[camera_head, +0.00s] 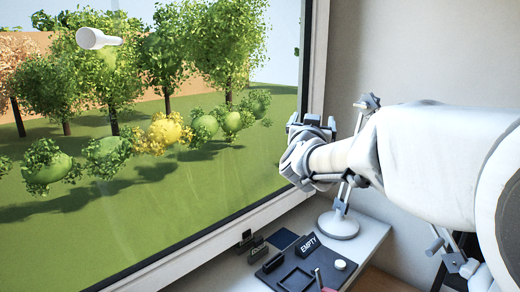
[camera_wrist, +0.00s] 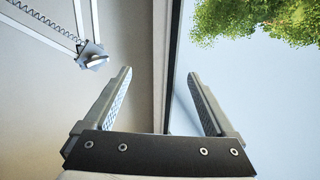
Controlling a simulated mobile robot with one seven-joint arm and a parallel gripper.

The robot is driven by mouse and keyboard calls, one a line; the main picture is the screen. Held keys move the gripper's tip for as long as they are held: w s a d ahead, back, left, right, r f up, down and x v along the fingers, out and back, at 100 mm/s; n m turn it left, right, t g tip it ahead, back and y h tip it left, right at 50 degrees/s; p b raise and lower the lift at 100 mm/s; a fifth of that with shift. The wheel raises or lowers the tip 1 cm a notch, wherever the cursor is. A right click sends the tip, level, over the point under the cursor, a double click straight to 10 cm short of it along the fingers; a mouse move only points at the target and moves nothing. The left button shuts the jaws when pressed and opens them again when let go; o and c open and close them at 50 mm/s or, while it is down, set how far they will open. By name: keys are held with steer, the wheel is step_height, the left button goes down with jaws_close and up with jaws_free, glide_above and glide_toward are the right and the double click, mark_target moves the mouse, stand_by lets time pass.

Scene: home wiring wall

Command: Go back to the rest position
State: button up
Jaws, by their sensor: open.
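My gripper (camera_wrist: 163,95) is open and empty in the wrist view, its two grey fingers wide apart. Between and beyond the fingers are a pale wall, the dark window frame and window glass. In the head view my arm reaches in from the right, and my gripper (camera_head: 312,125) is in front of the window's right edge, above the desk. The fingers are small there and partly hidden by the wrist.
A desk lamp (camera_head: 339,224) stands on the white desk (camera_head: 372,237), close behind my arm. A dark tray (camera_head: 295,279), an "EMPTY" sign (camera_head: 308,244) and small dark holders lie nearby. The window (camera_head: 150,215) fills the left. The lamp also appears in the wrist view (camera_wrist: 91,56).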

steer(key=s+a+f+n+g+y, duration=0.3)
steer(key=s+f+n+g+y, duration=0.25)
steer(key=s, duration=0.85)
steer(key=s+d+f+m+g, duration=0.1)
steer(key=s+d+f+g, duration=0.1)
steer(key=s+f, duration=0.5)
steer(key=s+d+f+m+g, duration=0.1)
steer(key=s+f+g, duration=0.4)
steer(key=s, duration=0.8)
steer(key=shift+s+d+f+h, duration=0.45)
steer(key=shift+d+f, duration=0.3)
steer(key=shift+f, duration=0.15)
steer(key=shift+w, duration=0.1)
steer(key=c, duration=0.6)
steer(key=shift+d, duration=0.15)
steer(key=shift+c, duration=0.2)
